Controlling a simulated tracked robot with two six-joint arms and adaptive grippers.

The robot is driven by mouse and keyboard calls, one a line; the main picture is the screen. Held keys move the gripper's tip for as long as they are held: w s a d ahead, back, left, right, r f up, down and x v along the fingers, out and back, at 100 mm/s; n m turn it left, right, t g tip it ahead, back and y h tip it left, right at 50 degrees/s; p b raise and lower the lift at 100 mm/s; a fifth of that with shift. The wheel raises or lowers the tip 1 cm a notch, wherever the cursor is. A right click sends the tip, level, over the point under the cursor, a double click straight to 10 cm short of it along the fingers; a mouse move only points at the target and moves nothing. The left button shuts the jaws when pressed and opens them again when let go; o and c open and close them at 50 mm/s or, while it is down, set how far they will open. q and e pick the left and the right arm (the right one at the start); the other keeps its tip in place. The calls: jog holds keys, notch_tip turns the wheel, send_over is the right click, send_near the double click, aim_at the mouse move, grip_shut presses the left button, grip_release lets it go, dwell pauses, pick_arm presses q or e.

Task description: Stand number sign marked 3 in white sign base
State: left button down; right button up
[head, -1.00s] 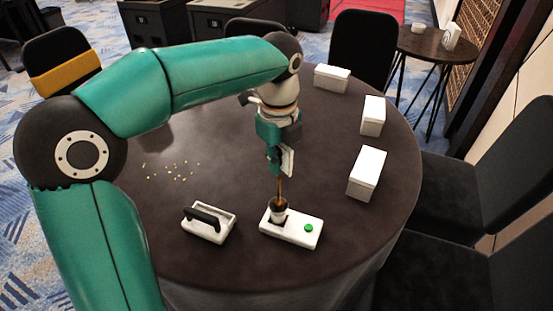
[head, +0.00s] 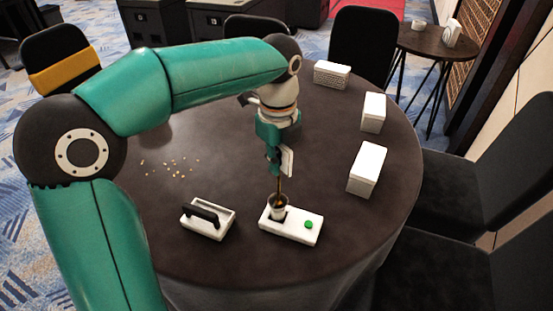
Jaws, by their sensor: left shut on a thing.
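My left gripper (head: 277,167) is shut above the front middle of the table, fingers pointing down. A thin brown stick (head: 280,188) runs down from its fingertips into a small grey cup (head: 278,213). A narrow white plate (head: 288,160) shows beside the fingers; it may be the number sign seen nearly edge-on, and no 3 can be read. The cup stands at the left end of a white block with a green button (head: 299,232), likely the white sign base. Whether the cup is part of the block I cannot tell. My right gripper is out of view.
A white tray with a black handle (head: 221,229) lies left of the block. Several small crumbs (head: 165,167) lie farther back. White boxes (head: 367,168) stand along the right side of the round dark table (head: 215,175). Chairs surround it.

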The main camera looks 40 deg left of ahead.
pick_arm(q)
jog(key=shift+f+b, duration=0.85)
jog(key=shift+f, duration=0.6)
jog(key=c, duration=1.2)
grip_release()
notch_tip(320, 180, up, 11)
jog(key=shift+f, duration=0.1)
jog(key=shift+r, duration=0.6)
